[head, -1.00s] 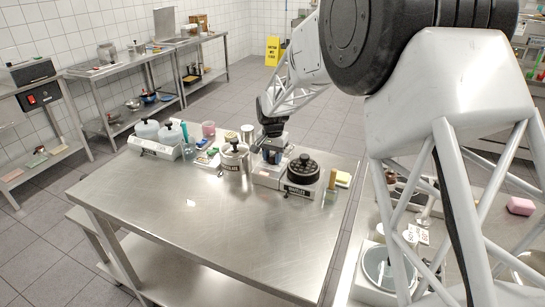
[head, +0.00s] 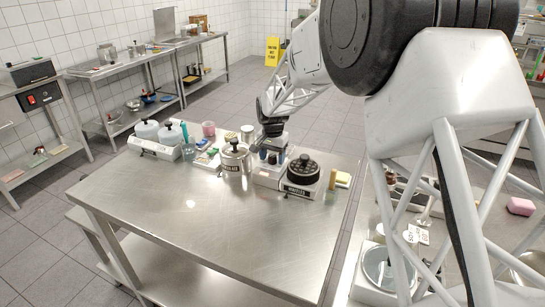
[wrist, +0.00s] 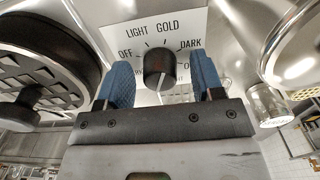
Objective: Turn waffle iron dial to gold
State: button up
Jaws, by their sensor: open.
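The waffle iron (head: 303,188) stands on the steel table, with a round black ribbed top and a pale base. Its black dial (wrist: 158,66) shows in the wrist view on a white plate (wrist: 170,25) lettered OFF, LIGHT, GOLD and DARK. A pale mark shows low on the knob; I cannot tell which setting it points to. My gripper (wrist: 161,78) is open, its blue-padded fingers on either side of the dial, with visible gaps on both sides. In the head view my gripper (head: 271,156) is at the waffle iron's left part and hides the dial.
A steel pot (head: 235,158) stands just left of my gripper. A twin-lidded unit (head: 158,138) and a pink cup (head: 208,129) are farther left. A yellow sponge (head: 343,178) lies right of the waffle iron. The table's front (head: 200,225) is clear.

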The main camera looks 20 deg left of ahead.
aim_at(274, 156)
jog(key=shift+r, duration=3.9)
jog(key=shift+d+r, duration=0.15)
jog(key=shift+d, duration=0.15)
jog(key=s+d+r, duration=0.4)
jog(key=d, duration=0.6)
jog(key=s+d+r+t, duration=0.1)
jog(key=s+d+r, duration=0.35)
jog(key=d, duration=0.65)
jog(key=s+d+r, duration=0.4)
jog(key=d, duration=0.6)
jog(key=s+d+f, duration=0.2)
jog(key=s+d, duration=0.8)
jog(key=s, duration=0.4)
jog(key=s+d+f+t, duration=0.1)
jog(key=s+d+f, duration=0.1)
jog(key=s+d, duration=0.9)
jog(key=s, duration=0.4)
jog(key=shift+s+d+f+t, duration=0.15)
jog(key=shift+f+t, duration=0.1)
jog(key=shift+t, duration=0.05)
